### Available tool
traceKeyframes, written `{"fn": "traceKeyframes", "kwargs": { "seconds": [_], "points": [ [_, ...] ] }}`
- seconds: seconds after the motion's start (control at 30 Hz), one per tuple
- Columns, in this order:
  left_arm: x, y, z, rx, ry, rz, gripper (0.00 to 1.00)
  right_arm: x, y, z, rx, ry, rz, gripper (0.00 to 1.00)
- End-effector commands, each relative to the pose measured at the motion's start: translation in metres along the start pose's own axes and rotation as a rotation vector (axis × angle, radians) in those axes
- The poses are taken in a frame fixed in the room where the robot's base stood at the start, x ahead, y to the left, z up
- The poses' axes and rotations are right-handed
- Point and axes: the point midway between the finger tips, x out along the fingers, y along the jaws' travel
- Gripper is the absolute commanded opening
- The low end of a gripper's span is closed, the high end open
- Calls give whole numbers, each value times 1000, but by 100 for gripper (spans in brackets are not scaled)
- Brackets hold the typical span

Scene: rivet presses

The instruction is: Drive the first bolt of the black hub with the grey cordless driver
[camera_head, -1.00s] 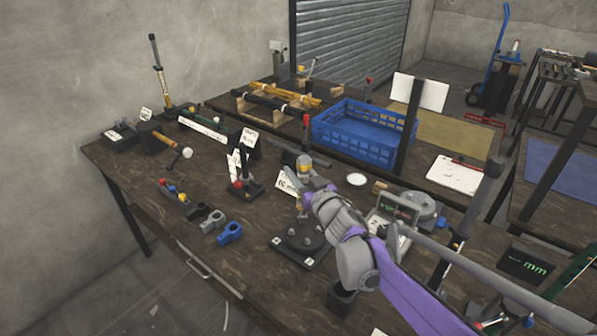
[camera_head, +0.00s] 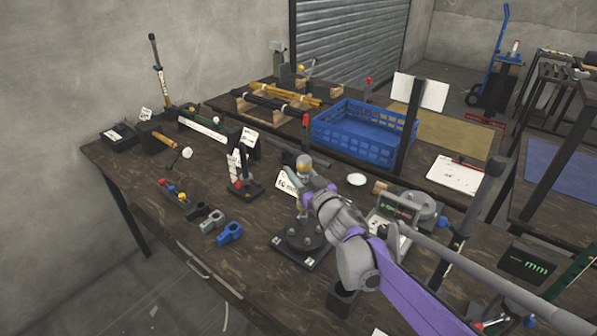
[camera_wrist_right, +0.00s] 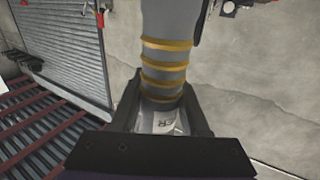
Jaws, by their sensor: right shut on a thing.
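The black hub (camera_head: 302,234) sits on a dark square base plate (camera_head: 286,252) at the front middle of the bench, with several bolt heads on its top. The grey cordless driver (camera_head: 304,165), with a yellow band near its top, stands upright over the hub. My right gripper (camera_head: 309,197) is shut on the driver. In the right wrist view the gripper's dark fingers (camera_wrist_right: 163,104) lie on both sides of the driver's grey body (camera_wrist_right: 168,25), which has yellow rings. The arm and gripper cover part of the driver, and I cannot tell whether its tip touches a bolt. My left gripper is not in view.
A small lever press (camera_head: 243,187) stands left of the hub. Grey and blue clamp parts (camera_head: 229,233) lie nearer the front edge. A blue crate (camera_head: 355,145) stands behind. A scale-like device (camera_head: 392,217) and a white disc (camera_head: 357,179) are to the right, behind my arm.

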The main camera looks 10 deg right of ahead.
Motion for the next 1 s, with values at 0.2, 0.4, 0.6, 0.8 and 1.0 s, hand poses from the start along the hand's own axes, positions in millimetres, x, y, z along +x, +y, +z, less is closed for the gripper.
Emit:
{"fn": "traceKeyframes", "kwargs": {
  "seconds": [0.2, 0.4, 0.6, 0.8, 1.0],
  "points": [
    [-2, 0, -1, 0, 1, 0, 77, 0, 0, -3, 0, 0, 0, 0],
    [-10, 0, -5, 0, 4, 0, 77, 0, 0, -18, 1, 1, 0, 0],
    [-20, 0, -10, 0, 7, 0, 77, 0, 0, -33, 0, 1, 0, 0],
    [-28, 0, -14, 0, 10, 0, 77, 0, 0, -48, -1, 1, -1, 0],
    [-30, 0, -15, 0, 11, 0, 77, 0, 0, -52, 0, 1, -1, 0]
  ]
}}
